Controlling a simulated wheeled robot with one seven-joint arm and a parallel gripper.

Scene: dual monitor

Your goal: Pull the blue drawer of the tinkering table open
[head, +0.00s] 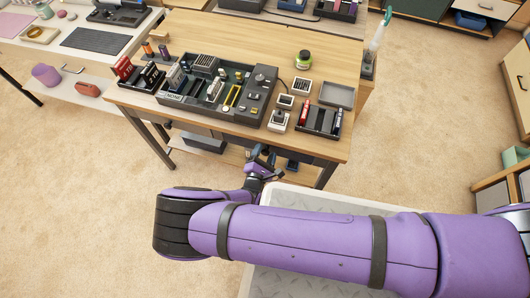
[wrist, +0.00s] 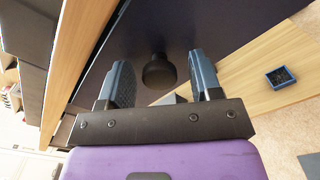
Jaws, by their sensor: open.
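The wooden tinkering table (head: 335,62) stands ahead in the head view, above and beyond my arm. In the wrist view a dark navy-blue drawer front (wrist: 225,22) lies under the wooden table edge, with a round black knob (wrist: 158,72) on it. My gripper (wrist: 159,62) is open, and its two blue-grey fingers stand on either side of the knob, with gaps visible. I cannot tell how far the fingertips reach past the knob. In the head view my gripper (head: 262,162) is below the table's front edge, and the drawer front is mostly hidden.
Trays and a grey organizer (head: 238,100) of small parts cover the tabletop. A lower wooden shelf (wrist: 245,80) holds a small dark box (wrist: 281,77). A table leg (head: 326,175) stands right of my gripper. Carpet (head: 80,190) in front of the table at left is clear.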

